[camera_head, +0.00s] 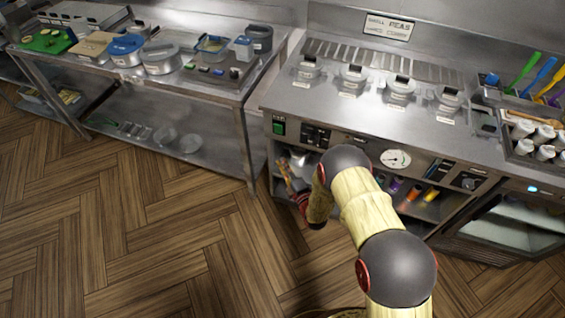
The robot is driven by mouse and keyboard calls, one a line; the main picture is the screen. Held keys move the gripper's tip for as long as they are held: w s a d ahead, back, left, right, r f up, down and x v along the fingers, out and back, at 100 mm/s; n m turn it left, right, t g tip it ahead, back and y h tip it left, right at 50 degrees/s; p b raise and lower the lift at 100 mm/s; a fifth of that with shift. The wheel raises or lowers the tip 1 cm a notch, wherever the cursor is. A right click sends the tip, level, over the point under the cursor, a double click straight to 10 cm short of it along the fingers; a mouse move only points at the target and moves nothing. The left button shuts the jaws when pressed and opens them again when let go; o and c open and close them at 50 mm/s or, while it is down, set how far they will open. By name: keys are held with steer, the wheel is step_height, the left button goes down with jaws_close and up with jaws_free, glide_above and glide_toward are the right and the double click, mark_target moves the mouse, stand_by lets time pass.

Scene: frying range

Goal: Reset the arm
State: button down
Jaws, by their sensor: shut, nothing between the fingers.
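My arm rises from the bottom right, in pale yellow links with dark grey ball joints, and bends down at the elbow in front of the frying range (330,112). My gripper (284,168) is small and partly dark in the picture, by the range's lower left shelf opening. Its fingers are shut and nothing shows between them. I cannot tell whether it touches the shelf edge. My forearm and elbow hide part of the range front.
Lidded containers stand on the range top, with colored-handled utensils (541,75) at right. A steel table (243,97) with a green board (47,41) and pots (160,58) stands left. The wooden floor (130,220) is clear in front.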

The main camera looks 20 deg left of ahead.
stand_by(0.3)
steer(key=s+d+f+m+g+h, duration=0.3)
steer(key=f, duration=0.4)
steer(key=s+d+f+m+g+h, duration=0.2)
steer(key=s+d+f+m, duration=0.15)
steer(key=f, duration=0.45)
steer(key=s+d+r+m+g+h, duration=0.1)
steer(key=s+d+m+g+h, duration=0.1)
steer(key=d+m+g+h, duration=0.15)
steer(key=s+d+r+m+h, duration=0.1)
steer(key=s+d+r+m, duration=0.4)
steer(key=r, duration=1.3)
steer(key=s+d+r+m+h, duration=0.1)
steer(key=s+d+r+m, duration=0.4)
steer(key=s+d+r, duration=0.8)
steer(key=s+d+r+m+h, duration=0.1)
steer(key=s+d+r+m, duration=0.4)
steer(key=r, duration=1.9)
steer(key=s+d, duration=0.4)
steer(key=shift+s+d+r+m+t, duration=0.15)
steer(key=shift+s+r+m+t, duration=0.1)
steer(key=shift+m+t, duration=0.1)
